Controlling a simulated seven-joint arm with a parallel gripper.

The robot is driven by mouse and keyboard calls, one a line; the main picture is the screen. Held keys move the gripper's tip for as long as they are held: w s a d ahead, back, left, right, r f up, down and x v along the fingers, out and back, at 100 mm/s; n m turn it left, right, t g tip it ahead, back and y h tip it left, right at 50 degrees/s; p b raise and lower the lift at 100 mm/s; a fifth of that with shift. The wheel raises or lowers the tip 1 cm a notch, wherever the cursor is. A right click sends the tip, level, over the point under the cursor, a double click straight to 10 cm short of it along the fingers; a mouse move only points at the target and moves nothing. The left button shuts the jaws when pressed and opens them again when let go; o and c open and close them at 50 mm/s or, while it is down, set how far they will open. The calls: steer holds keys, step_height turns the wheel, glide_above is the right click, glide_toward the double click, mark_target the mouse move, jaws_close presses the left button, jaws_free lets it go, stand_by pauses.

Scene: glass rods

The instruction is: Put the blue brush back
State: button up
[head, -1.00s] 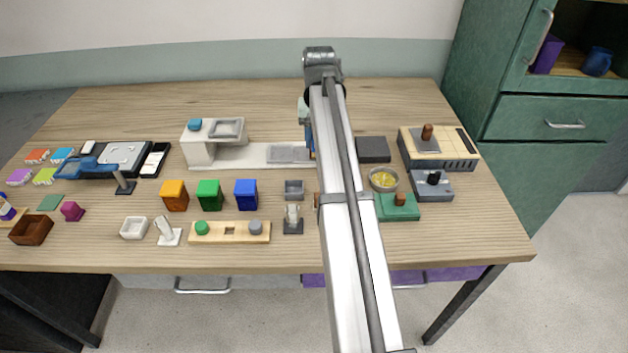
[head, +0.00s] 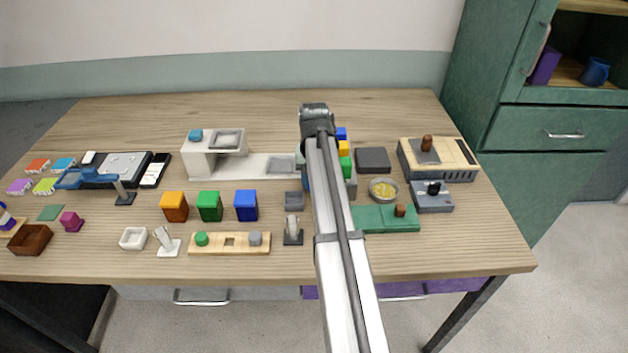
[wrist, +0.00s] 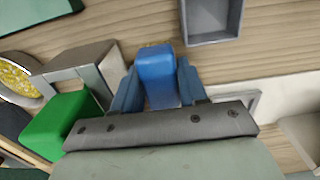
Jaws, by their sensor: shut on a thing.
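In the wrist view my gripper (wrist: 155,85) is shut on a blue block-like piece (wrist: 156,72), which I take to be the blue brush. A thin brownish edge shows at its far end; the rest of its lower part is hidden. A green block (wrist: 60,125) and a grey holder with an opening (wrist: 75,78) are just left of the gripper. In the head view my arm hides the gripper and most of what it holds. Beside the arm, blue (head: 341,134), yellow (head: 343,148) and green (head: 345,166) pieces stand in a row.
A small grey bin (head: 294,201) is in front of the white platform (head: 245,165). A dish with yellow contents (head: 383,189), a green board (head: 375,220) and a dark pad (head: 373,160) are right of the arm. The back of the table is clear.

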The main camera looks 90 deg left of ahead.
steer(key=shift+f, duration=0.3)
steer(key=o, duration=0.7)
steer(key=shift+o, duration=0.2)
steer(key=shift+r, duration=0.1)
step_height(320, 180, up, 12)
